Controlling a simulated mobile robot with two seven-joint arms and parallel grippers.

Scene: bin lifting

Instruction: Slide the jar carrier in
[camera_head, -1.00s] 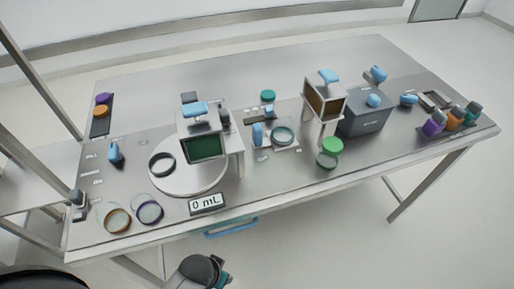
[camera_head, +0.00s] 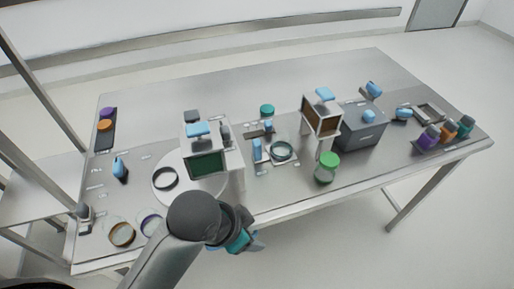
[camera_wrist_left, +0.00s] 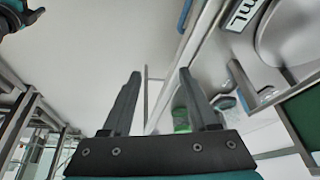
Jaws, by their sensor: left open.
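My left gripper (camera_head: 245,240) is at the table's front edge, below the white machine with the dark green window. Its open, empty fingers (camera_wrist_left: 160,85) show in the left wrist view. A light blue bar handle (camera_wrist_left: 184,14) shows ahead of the fingers in that view, apart from them. In the head view my arm covers the place at the front edge where it was. A clear jar with a green lid (camera_head: 328,160) stands upright near the front edge, right of the machine. I cannot tell for sure which part is the jar carrier. My right gripper is not clearly in view.
A brown-windowed box (camera_head: 321,115) and a grey box (camera_head: 362,132) stand to the right. Glass rings (camera_head: 122,234) lie at the front left. Several coloured-lid bottles (camera_head: 446,132) stand at the far right.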

